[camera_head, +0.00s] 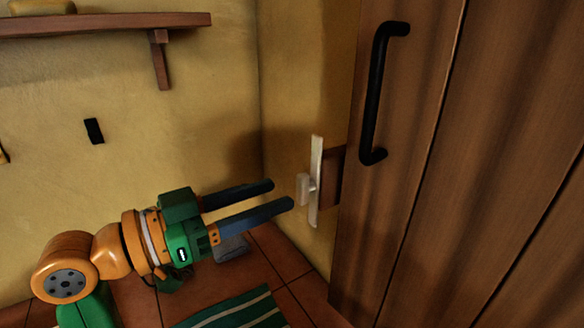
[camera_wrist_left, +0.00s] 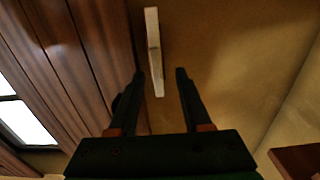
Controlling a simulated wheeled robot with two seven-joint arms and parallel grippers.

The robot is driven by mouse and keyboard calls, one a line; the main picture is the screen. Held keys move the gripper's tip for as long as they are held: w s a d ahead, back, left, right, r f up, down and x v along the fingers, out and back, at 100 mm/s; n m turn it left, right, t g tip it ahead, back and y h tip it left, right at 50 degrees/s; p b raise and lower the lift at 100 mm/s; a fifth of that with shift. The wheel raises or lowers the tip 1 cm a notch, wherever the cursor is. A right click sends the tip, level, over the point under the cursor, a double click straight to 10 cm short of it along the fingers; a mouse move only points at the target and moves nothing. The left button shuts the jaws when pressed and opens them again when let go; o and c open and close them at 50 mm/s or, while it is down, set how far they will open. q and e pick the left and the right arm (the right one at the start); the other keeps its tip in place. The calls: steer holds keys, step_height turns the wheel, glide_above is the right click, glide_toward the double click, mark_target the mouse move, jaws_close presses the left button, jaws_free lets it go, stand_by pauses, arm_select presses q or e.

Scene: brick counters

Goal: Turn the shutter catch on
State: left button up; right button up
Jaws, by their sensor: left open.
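The shutter catch is a pale plate with a small knob (camera_head: 304,188), on the yellow wall beside the wooden shutter. Its long plate (camera_head: 316,180) stands upright. In the left wrist view the catch (camera_wrist_left: 153,45) shows ahead of the fingers, nearer the left finger. My left gripper (camera_head: 283,194) is open and empty, with its fingertips just left of the knob and apart from it as far as I can see. It also shows in the left wrist view (camera_wrist_left: 160,76). My right gripper is not in view.
A brown wooden shutter (camera_head: 400,220) with a black handle (camera_head: 373,90) fills the right side. A wooden shelf (camera_head: 100,24) is on the left wall, above a black wall plate (camera_head: 94,131). A striped green mat (camera_head: 235,312) lies on the tiled floor.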

mark_target(298, 188)
arm_select(q)
steer(key=d, duration=0.1)
steer(key=d+r+p, duration=0.1)
steer(key=d, duration=0.1)
steer(key=shift+w+d+f, duration=0.4)
steer(key=shift+w+d, duration=0.2)
steer(key=shift+w, duration=0.25)
steer(key=shift+w+f, duration=0.1)
steer(key=shift+w, duration=0.15)
steer(key=shift+a, duration=0.15)
steer(key=shift+s, duration=0.15)
jaws_close()
steer(key=shift+a, duration=0.1)
